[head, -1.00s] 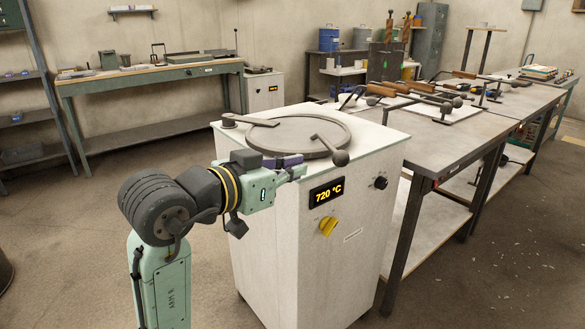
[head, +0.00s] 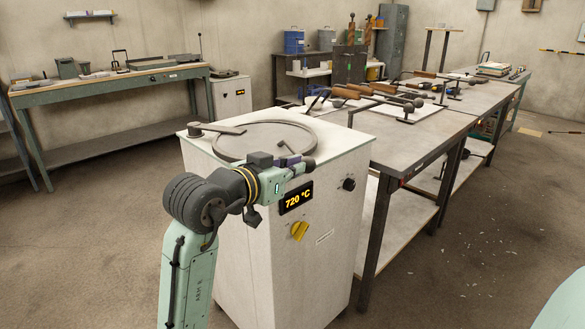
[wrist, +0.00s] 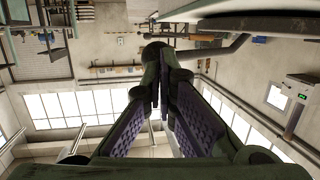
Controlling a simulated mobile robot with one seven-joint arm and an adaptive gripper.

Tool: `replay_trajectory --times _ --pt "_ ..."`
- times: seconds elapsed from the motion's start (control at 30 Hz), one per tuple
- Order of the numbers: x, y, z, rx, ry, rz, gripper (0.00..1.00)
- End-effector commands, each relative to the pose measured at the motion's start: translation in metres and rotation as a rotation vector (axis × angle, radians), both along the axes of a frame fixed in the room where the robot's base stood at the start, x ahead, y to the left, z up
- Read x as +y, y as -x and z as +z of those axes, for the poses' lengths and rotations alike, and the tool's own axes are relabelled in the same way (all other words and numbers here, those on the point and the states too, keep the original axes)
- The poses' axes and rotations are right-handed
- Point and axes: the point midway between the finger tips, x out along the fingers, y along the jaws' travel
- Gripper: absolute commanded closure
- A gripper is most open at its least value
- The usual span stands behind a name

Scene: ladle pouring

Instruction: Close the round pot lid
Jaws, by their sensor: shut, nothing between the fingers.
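The round pot lid (head: 262,136) is a flat grey disc lying on top of the white furnace (head: 235,195). A flat arm (head: 222,129) runs from a pivot at the back left corner to the disc. My gripper (head: 309,164) is in front of the lid, over the furnace's front edge and above the display. In the wrist view my gripper (wrist: 164,58) has its purple-padded fingers together, empty.
The furnace front has a "720 °C" display (head: 296,197), a yellow knob (head: 299,230) and a black knob (head: 348,184). A long workbench (head: 410,143) with wooden-handled tools stands close at the right. A green-framed bench (head: 110,88) is at the back left. Open floor lies between.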

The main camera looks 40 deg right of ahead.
Motion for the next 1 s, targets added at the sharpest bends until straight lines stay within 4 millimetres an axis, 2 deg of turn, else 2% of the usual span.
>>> replay_trajectory --times 0.17,0.47,0.7,0.8,1.0 --pt "-0.020 -0.001 0.002 0.003 -0.002 0.032 1.00" --pt "-0.099 -0.012 0.004 0.004 -0.004 0.193 1.00" --pt "-0.166 -0.033 0.004 0.005 -0.003 0.337 1.00" --pt "-0.185 -0.043 0.003 0.004 -0.002 0.386 1.00" --pt "-0.201 -0.052 0.001 -0.001 0.003 0.429 1.00"
